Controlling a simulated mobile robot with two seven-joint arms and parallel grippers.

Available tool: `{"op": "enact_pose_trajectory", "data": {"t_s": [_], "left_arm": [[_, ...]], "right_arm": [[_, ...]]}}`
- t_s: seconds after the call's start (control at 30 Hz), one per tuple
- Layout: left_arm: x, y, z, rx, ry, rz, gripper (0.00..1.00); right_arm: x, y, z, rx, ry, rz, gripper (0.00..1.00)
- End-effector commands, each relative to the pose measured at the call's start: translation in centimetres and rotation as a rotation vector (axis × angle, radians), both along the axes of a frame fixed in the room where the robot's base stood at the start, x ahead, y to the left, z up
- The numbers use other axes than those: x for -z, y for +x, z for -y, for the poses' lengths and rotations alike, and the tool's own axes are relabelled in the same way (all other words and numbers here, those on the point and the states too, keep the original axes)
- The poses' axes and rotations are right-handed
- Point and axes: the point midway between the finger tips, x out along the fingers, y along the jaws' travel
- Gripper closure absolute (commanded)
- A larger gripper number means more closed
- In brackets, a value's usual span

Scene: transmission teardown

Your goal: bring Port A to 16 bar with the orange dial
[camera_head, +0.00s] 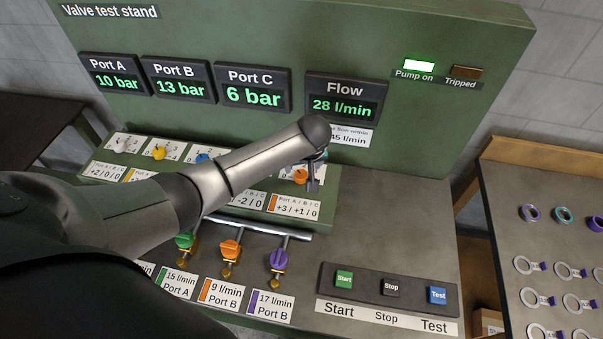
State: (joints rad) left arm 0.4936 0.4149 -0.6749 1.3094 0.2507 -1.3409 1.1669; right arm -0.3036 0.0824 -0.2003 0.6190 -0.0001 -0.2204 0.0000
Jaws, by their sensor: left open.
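The orange dial (300,176) sits at the right end of the dial row, above a label reading Port A / B / C, +3 / +1 / 0. My left gripper (312,184) is over the dial, its fingers pointing down beside it; it is open, and I cannot tell whether it touches the dial. The Port A display (115,80) reads 10 bar. The Port B display (179,79) reads 13 bar and the Port C display (252,88) 6 bar. My right gripper is not in view.
The Flow display (342,101) reads 28 l/min; my arm partly covers the limit label below. The Pump on lamp (419,65) is lit, Tripped (467,72) is dark. Green, orange and purple valves (278,260) and the Start, Stop, Test buttons (391,287) are in front.

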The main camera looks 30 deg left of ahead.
Motion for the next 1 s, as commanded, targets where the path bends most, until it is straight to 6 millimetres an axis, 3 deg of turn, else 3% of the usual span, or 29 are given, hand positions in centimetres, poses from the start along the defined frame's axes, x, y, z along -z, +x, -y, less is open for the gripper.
{"op": "enact_pose_trajectory", "data": {"t_s": [0.5, 1.0], "left_arm": [[5.9, 2.0, -1.3, 0.001, -0.001, 0.001, 0.19], [6.7, 2.2, -1.6, 0.002, -0.001, 0.001, 0.19]], "right_arm": [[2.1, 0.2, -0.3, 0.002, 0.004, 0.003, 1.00], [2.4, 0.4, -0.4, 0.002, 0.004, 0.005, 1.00]]}}
